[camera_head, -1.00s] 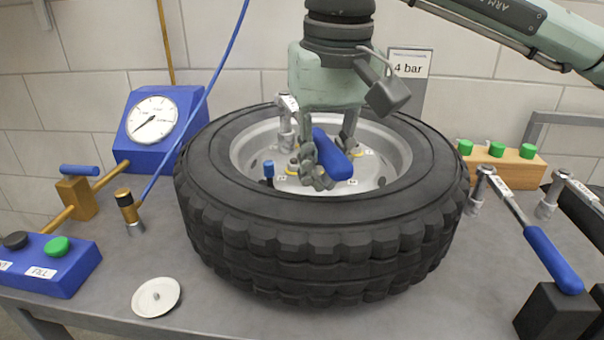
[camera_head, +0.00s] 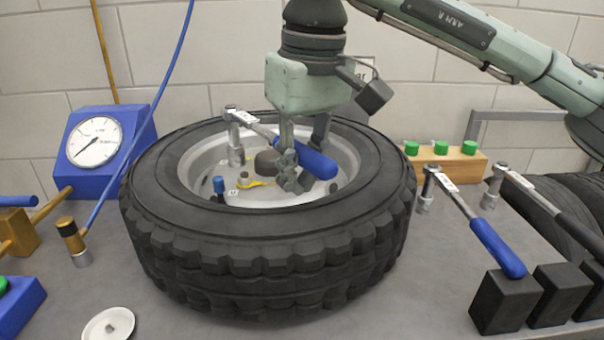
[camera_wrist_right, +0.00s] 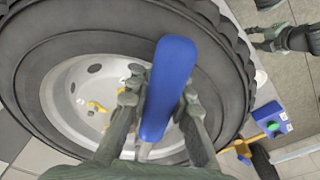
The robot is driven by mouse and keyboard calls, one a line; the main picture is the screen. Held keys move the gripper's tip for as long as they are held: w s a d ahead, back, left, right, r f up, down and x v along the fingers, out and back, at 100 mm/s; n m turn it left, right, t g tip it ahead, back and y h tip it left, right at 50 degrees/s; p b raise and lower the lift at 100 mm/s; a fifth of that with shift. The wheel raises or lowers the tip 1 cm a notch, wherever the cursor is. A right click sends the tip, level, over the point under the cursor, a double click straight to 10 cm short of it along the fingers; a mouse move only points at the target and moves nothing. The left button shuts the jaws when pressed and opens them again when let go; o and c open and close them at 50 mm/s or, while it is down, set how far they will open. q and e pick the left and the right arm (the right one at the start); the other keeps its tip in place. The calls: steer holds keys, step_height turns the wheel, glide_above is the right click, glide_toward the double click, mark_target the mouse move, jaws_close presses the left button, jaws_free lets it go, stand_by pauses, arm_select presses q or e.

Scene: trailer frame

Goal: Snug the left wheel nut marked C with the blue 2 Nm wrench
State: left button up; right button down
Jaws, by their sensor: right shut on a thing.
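My right gripper (camera_head: 290,168) is shut on the blue handle (camera_head: 316,163) of a wrench, above the wheel's hub. The handle also fills the middle of the right wrist view (camera_wrist_right: 168,90) between the fingers. The wrench's silver head and socket (camera_head: 236,142) stand upright at the far left inside the rim of the wheel (camera_head: 270,262), which lies flat. I cannot tell whether the socket sits on a nut. A yellow pointer and nut (camera_head: 250,183) show on the hub. The nut letters are too small to read. A grey gripper-like part, possibly my left gripper (camera_wrist_right: 292,38), shows in the right wrist view.
A second blue-handled wrench (camera_head: 498,248) and a black-handled one (camera_head: 578,231) rest on black blocks at the right. A blue-capped stem (camera_head: 219,188) rises inside the rim. A blue gauge box (camera_head: 108,150) stands left, a white cap (camera_head: 108,325) lies in front.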

steer(key=shift+s+a+m, duration=0.35)
steer(key=shift+a+m, duration=0.05)
steer(key=shift+a, duration=0.25)
steer(key=shift+s+a+m, duration=0.3)
steer(key=shift+a+m, duration=0.1)
steer(key=shift+a, duration=0.2)
steer(key=shift+w+d+n, duration=0.4)
steer(key=shift+d, duration=0.3)
steer(key=shift+w+d+n, duration=0.35)
steer(key=shift+d+n, duration=0.05)
steer(key=shift+d, duration=0.3)
steer(key=c, duration=2.2)
jaws_free()
jaws_close()
steer(key=shift+r+b, duration=0.1)
steer(key=shift+b, duration=0.3)
steer(key=shift+r, duration=0.25)
steer(key=shift+r+p, duration=0.3)
steer(key=shift+p, duration=0.05)
steer(key=shift+r, duration=0.15)
